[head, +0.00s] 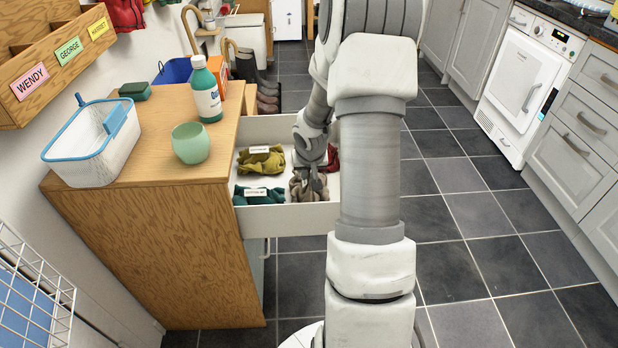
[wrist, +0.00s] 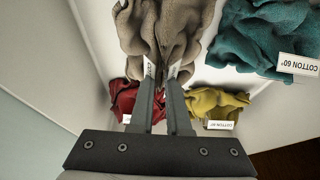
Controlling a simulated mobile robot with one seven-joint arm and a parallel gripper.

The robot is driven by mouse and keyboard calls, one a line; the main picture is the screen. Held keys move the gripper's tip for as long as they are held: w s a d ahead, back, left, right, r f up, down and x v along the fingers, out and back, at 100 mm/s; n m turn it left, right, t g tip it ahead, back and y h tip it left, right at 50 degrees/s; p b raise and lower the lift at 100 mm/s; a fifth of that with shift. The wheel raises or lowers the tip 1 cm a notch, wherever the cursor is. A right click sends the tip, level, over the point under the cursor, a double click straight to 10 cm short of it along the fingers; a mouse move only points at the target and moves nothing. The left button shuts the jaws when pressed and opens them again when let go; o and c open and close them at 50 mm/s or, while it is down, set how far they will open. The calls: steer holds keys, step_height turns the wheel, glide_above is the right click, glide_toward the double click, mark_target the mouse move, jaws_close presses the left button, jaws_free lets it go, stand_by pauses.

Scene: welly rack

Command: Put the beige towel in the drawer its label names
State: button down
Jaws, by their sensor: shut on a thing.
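The beige towel (head: 309,185) is crumpled inside the open white drawer (head: 290,219) of the wooden cabinet. It also shows in the wrist view (wrist: 165,32), with its white label mostly hidden by a finger. My gripper (wrist: 168,78) is shut on the beige towel, low inside the drawer. A teal towel (wrist: 265,38) with a label reading COTTON 60° lies beside it. A yellow-green towel (wrist: 215,103) with a label and a red towel (wrist: 128,97) lie close to my fingers. In the head view my arm hides part of the drawer.
On the cabinet top (head: 155,150) stand a white and blue basket (head: 85,148), a green cup (head: 190,144) and a bottle (head: 206,92). A name-tagged wooden rack (head: 60,55) is at upper left. The tiled floor (head: 470,235) is clear on the right.

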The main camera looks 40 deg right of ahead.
steer(key=shift+f, duration=0.2)
steer(key=c, duration=0.9)
jaws_free()
steer(key=shift+r, duration=0.1)
steer(key=shift+r, duration=0.4)
steer(key=p+v, duration=0.5)
steer(key=v, duration=0.6)
steer(key=shift+s+a+r, duration=0.15)
steer(key=shift+r, duration=0.05)
